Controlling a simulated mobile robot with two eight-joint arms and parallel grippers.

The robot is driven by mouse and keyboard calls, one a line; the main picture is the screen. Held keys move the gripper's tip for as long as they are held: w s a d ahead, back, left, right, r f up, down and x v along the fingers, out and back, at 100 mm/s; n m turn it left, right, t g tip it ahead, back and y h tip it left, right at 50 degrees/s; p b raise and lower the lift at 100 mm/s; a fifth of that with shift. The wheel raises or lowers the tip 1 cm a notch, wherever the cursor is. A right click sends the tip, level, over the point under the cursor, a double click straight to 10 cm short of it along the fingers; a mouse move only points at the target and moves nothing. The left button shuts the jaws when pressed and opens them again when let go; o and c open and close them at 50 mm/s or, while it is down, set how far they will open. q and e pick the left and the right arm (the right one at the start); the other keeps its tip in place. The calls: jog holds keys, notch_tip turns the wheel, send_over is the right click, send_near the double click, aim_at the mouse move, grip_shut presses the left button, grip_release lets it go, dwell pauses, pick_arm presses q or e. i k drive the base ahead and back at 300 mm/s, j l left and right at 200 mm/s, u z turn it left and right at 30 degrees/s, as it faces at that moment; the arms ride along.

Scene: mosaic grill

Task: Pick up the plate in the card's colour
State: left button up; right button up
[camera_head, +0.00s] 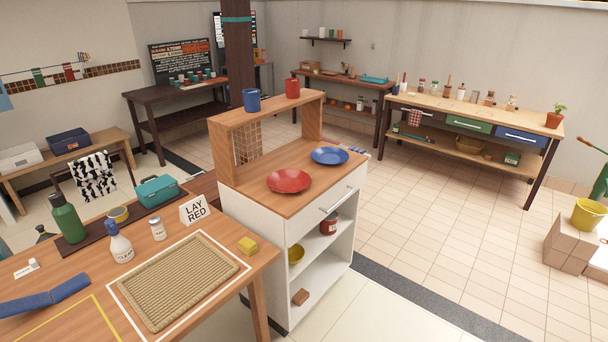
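A woven tan mat (180,279) lies on the near table inside a white outline. Neither of my grippers shows in the head view.
A red cup (292,88) and a blue cup (251,100) stand on the cabinet's raised shelf, behind the plates.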

aim_at(287, 180)
jog(key=i+l+u, duration=0.2)
jog(key=i, duration=0.35)
jog(key=i+l+u, duration=0.15)
jog(key=i+l, duration=0.25)
jog(key=i, duration=0.15)
jog(key=i+l+u, duration=0.2)
jog(key=i+l, duration=0.2)
jog(key=i, duration=0.15)
